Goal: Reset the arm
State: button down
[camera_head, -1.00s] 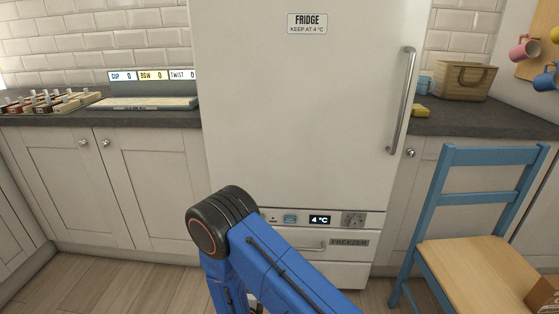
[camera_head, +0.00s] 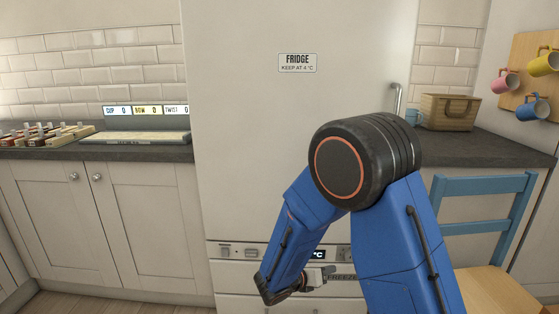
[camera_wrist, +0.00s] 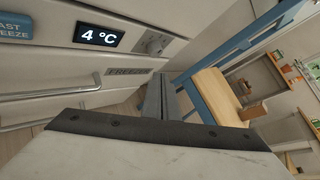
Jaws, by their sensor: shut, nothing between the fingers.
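My blue arm is folded in front of the fridge, its black elbow high in the head view. My gripper (camera_head: 326,274) hangs low before the freezer panel, small and partly hidden in the head view. In the wrist view my gripper (camera_wrist: 170,84) has its two grey fingers together with nothing between them. The fingers point towards the gap between the freezer front and the blue chair.
The white fridge (camera_head: 240,130) stands in the middle, with a freezer drawer handle (camera_wrist: 50,91) near my wrist. A blue chair (camera_head: 485,184) stands at right. Worktops (camera_head: 500,148) with a basket (camera_head: 449,112) and a tray (camera_head: 140,137) flank the fridge.

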jog(key=s+d+r+m+g+y, duration=0.2)
jog(key=s+d+r+m+g, duration=0.5)
jog(key=s+d+r+m, duration=0.7)
jog(key=s+r+m+t+y, duration=0.1)
jog(key=s+m+y, duration=0.3)
jog(key=s+m, duration=0.5)
jog(key=s+a+r+m+t+y, duration=0.1)
jog(key=s+r+m+y, duration=0.3)
jog(key=s+m, duration=0.5)
jog(key=shift+s+a+r+t+y, duration=0.15)
jog(key=shift+s+r+t+y, duration=0.15)
jog(key=shift+s+t, duration=0.5)
jog(key=shift+s, duration=0.1)
